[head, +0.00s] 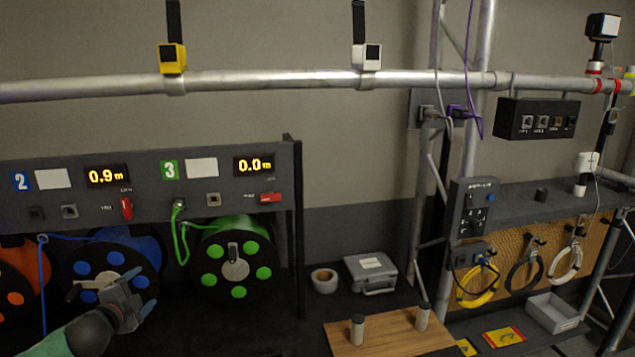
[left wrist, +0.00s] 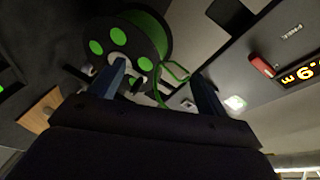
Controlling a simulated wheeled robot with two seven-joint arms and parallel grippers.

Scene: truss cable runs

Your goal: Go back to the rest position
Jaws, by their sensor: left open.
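My left gripper (head: 139,292) is at the lower left of the head view, in front of the blue cable reel (head: 112,262). Its two blue fingers are apart and nothing shows between them. In the left wrist view the open fingers (left wrist: 160,85) also show, with the green cable reel (left wrist: 125,45) beyond them. The green reel (head: 235,258) stands to the right of the gripper in the head view, with its green cable plugged into the panel above. My right gripper is not in view.
The reel panel (head: 140,185) shows 0.9 m and 0.0 m. A metal truss tube (head: 270,78) crosses above. A tape roll (head: 324,280), a grey case (head: 371,272) and a wooden board (head: 390,335) with two pegs lie to the right. Coiled cables hang on a pegboard (head: 510,245).

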